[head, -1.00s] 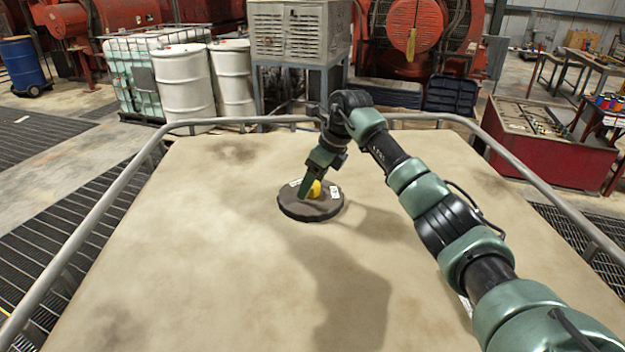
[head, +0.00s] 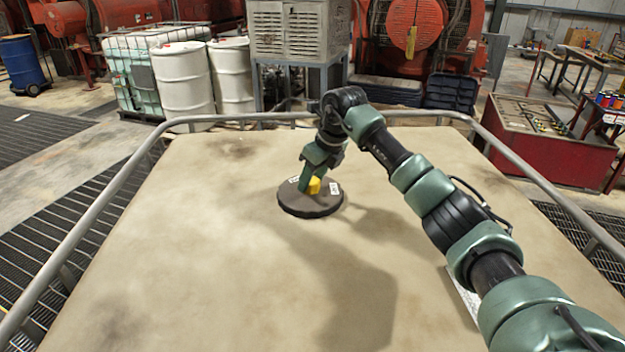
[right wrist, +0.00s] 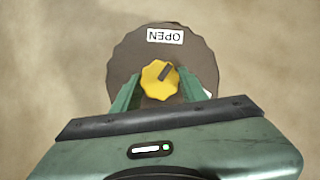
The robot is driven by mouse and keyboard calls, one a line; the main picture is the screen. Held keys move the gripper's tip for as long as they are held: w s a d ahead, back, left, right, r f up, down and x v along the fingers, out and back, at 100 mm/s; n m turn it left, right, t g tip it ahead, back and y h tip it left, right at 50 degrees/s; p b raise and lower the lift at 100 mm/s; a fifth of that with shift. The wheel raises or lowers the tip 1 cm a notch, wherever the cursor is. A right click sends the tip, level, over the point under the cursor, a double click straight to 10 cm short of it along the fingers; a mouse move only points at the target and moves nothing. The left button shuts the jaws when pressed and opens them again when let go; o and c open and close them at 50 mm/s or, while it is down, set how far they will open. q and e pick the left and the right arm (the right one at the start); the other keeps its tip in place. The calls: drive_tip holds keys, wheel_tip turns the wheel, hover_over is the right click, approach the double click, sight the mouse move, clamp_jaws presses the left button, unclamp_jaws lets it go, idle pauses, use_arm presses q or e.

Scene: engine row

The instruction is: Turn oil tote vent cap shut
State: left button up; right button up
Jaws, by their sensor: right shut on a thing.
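The vent cap is a yellow lobed knob (head: 314,186) on a round dark lid (head: 312,208) on top of the tote. In the right wrist view the knob (right wrist: 158,80) has a dark pointer bar slanting up and right. An OPEN label (right wrist: 165,36) reads upside down at the top of the lid (right wrist: 135,55). Another white label at the lid's right is mostly hidden by a finger. My right gripper (head: 311,184) is shut on the knob, one finger on each side. It also shows in the right wrist view (right wrist: 160,85). My left gripper is not in view.
White drums (head: 185,85), a caged tote (head: 135,75) and a red bin (head: 545,135) stand beyond the rail.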

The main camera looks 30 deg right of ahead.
drive_tip(key=m+h, duration=0.1)
drive_tip(key=m, duration=0.1)
drive_tip(key=m+h+b, duration=0.1)
drive_tip(key=m, duration=0.2)
drive_tip(key=shift+a+m+b, duration=0.2)
drive_tip(key=shift+m+b, duration=0.1)
drive_tip(key=m+h+b, duration=0.1)
drive_tip(key=m, duration=0.1)
drive_tip(key=m+h+b, duration=0.1)
drive_tip(key=m, duration=0.2)
drive_tip(key=shift+w+a+m, duration=0.1)
drive_tip(key=shift+a+m, duration=0.05)
drive_tip(key=shift+m, duration=0.15)
drive_tip(key=m+g+h, duration=0.1)
drive_tip(key=m, duration=0.2)
drive_tip(key=shift+r+b, duration=0.1)
drive_tip(key=shift+b, duration=0.2)
drive_tip(key=shift+w+a+m+g+h, duration=0.1)
drive_tip(key=shift+m+g+h, duration=0.25)
drive_tip(key=shift+m, duration=0.6)
drive_tip(key=shift+w+m+g+h, duration=0.15)
drive_tip(key=shift+m+g, duration=0.3)
drive_tip(key=shift+m, duration=0.5)
drive_tip(key=shift+s, duration=0.1)
drive_tip(key=o, duration=1.4)
drive_tip(key=shift+c, duration=0.2)
